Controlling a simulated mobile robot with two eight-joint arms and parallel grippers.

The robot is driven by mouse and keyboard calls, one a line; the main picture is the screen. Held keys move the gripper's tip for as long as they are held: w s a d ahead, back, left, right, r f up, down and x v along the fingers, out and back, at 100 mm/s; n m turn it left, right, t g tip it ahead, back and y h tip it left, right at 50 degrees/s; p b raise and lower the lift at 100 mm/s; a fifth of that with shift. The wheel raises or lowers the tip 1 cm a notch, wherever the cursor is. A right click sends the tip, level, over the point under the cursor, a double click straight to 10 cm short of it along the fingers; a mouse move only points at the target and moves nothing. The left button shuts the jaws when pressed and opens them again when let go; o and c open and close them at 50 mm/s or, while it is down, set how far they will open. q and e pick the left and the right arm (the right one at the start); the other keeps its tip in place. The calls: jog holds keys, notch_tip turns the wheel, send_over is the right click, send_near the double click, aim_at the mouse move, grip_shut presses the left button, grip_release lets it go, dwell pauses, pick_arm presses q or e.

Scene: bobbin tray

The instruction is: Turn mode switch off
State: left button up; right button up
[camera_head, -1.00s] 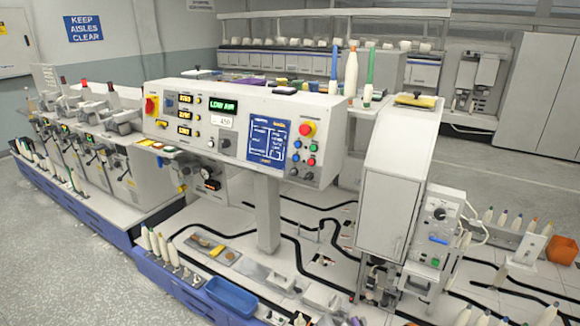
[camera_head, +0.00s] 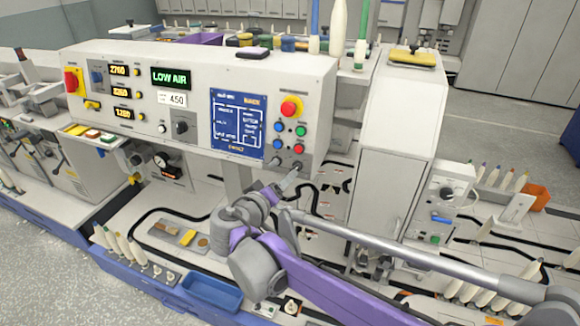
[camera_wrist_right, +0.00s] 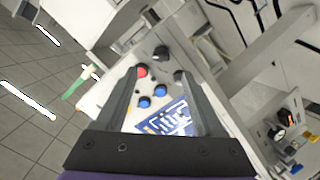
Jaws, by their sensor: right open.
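The control panel (camera_head: 205,100) is a white console. A larger black rotary knob (camera_head: 182,128) sits at lower middle. I cannot read which knob is the mode switch. My right gripper (camera_head: 290,180) is just below the two small knobs, pointing up at the panel. In the right wrist view my gripper (camera_wrist_right: 158,78) is open and empty, its fingers framing the button area. My left gripper is out of view.
A red mushroom button (camera_head: 291,107) on a yellow base sits above the small knobs. The blue screen (camera_head: 238,123) is left of the buttons. A tall white cabinet (camera_head: 395,130) stands close on the right. A blue tray (camera_head: 212,292) lies below.

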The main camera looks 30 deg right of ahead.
aim_at(296, 168)
jog(key=x, duration=0.8)
jog(key=shift+w+d, duration=0.25)
jog(key=shift+w, duration=0.05)
jog(key=shift+f, duration=0.15)
grip_shut()
